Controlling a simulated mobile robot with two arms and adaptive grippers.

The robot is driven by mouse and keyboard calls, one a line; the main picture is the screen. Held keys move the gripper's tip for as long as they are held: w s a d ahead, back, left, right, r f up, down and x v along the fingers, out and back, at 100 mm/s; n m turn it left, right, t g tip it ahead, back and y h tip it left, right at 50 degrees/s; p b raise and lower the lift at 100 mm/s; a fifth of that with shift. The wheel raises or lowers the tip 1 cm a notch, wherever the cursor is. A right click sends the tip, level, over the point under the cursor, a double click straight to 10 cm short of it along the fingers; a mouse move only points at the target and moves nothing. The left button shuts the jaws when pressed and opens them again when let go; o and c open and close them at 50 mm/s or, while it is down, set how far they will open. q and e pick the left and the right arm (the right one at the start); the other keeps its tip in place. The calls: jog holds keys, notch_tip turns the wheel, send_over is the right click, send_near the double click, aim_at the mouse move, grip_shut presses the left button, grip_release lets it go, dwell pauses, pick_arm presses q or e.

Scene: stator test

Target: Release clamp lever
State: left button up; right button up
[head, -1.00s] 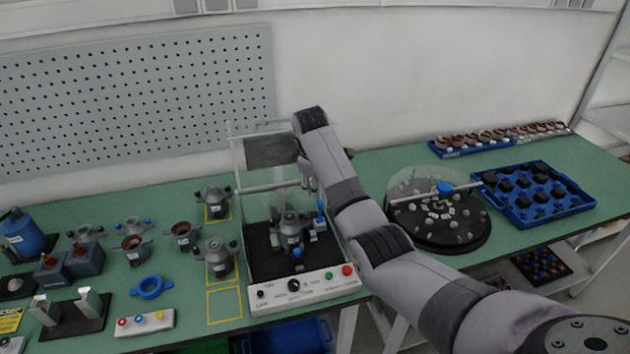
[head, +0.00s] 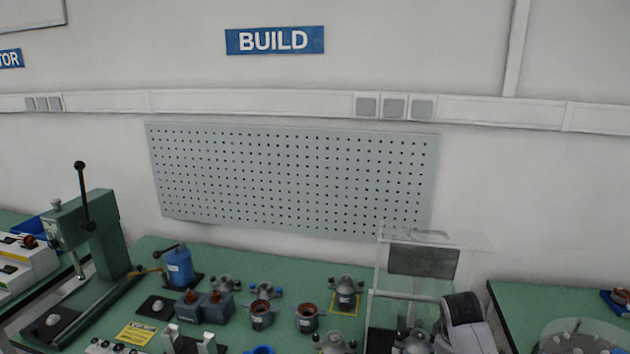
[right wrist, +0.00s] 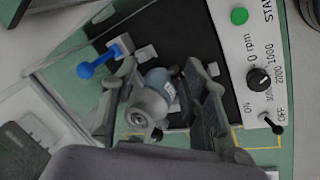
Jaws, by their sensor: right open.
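In the right wrist view the blue clamp lever (right wrist: 98,60) stands out to the left, beside a grey metal motor housing (right wrist: 152,98) on the black bed of the test fixture (right wrist: 185,30). My right gripper (right wrist: 165,110) is open. Its two dark fingers show on either side of the housing; I cannot tell whether they touch it. The lever lies outside the fingers, apart from them. My left gripper is in neither view.
The fixture's white control panel (right wrist: 258,65) has a green button, a knob and a toggle switch close to the right gripper.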

jog(key=shift+m, duration=0.5)
jog(key=s+a+f, duration=0.1)
jog(key=s, duration=0.2)
jog(key=s+a+f, duration=0.1)
jog(key=s+f, duration=0.1)
jog(key=s+a+f, duration=0.1)
jog(key=s+f, duration=0.1)
jog(key=s, duration=0.1)
jog(key=shift+s+a, duration=0.1)
jog(key=shift+s, duration=0.2)
jog(key=s+a+r+m+y, duration=0.15)
jog(key=s+a, duration=0.25)
jog(key=s, duration=0.9)
jog(key=s+a+m+y, duration=0.1)
jog(key=s+a+m, duration=0.3)
jog(key=s, duration=1)
notch_tip(320, 180, down, 31)
jog(key=s+n+b, duration=0.1)
jog(key=n+b, duration=0.1)
jog(key=b, duration=0.2)
jog(key=s+d+f+g+b, duration=0.2)
jog(key=s+f, duration=1.4)
jog(key=f, duration=0.1)
jog(key=shift+s+f, duration=0.25)
